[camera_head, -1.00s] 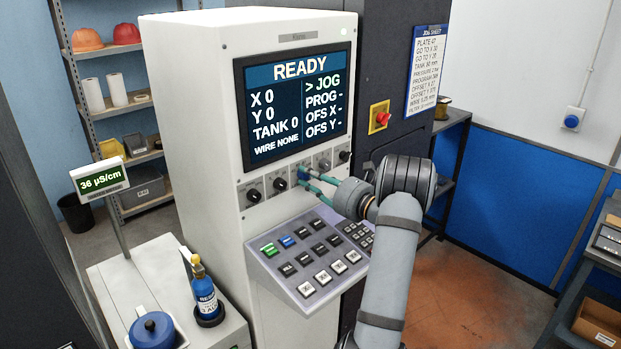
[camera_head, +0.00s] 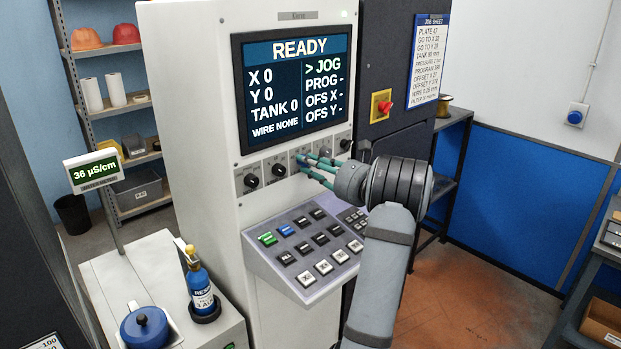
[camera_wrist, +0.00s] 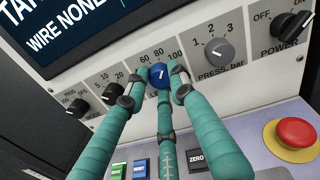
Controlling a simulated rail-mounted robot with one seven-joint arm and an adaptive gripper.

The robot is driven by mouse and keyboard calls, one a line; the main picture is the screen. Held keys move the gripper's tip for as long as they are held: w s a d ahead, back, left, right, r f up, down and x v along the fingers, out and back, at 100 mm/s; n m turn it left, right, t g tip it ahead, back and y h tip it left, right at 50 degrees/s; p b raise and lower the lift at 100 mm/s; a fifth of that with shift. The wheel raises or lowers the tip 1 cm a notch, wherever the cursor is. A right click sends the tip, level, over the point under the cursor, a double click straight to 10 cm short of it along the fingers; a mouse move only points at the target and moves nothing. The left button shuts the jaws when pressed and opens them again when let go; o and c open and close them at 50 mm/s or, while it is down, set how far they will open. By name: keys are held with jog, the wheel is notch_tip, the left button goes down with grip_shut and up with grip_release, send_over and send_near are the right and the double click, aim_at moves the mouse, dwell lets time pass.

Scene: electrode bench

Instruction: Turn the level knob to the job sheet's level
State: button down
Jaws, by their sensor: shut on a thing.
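The level knob is a blue round knob (camera_wrist: 158,74) with a white pointer line, on a scale marked 60, 80 and 100 in the wrist view. Its exact setting is hard to read. My gripper (camera_wrist: 157,80) has teal fingers around the knob and is shut on it; in the head view the gripper (camera_head: 303,163) reaches the knob row from the right. The fingers hide part of the scale. The job sheet (camera_head: 416,65) hangs right of the machine; its TANK line seems to read 90 mm, in small print. The screen (camera_head: 292,85) shows READY and TANK 0.
A grey PRESS knob (camera_wrist: 218,50) sits close right of my fingers, and a black knob (camera_wrist: 114,92) close left. A red emergency button (camera_wrist: 296,133) and the key panel (camera_head: 308,250) lie below. Another red button (camera_head: 385,106) is on the cabinet.

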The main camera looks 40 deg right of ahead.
jog(key=n+b, duration=0.3)
jog(key=b, duration=0.2)
jog(key=shift+f, duration=0.15)
jog(key=shift+n+b, duration=0.3)
jog(key=c, duration=1.5)
grip_release()
jog(key=shift+o, duration=0.2)
jog(key=s+d, duration=0.1)
jog(key=s, duration=1.1)
jog(key=shift+r, duration=0.35)
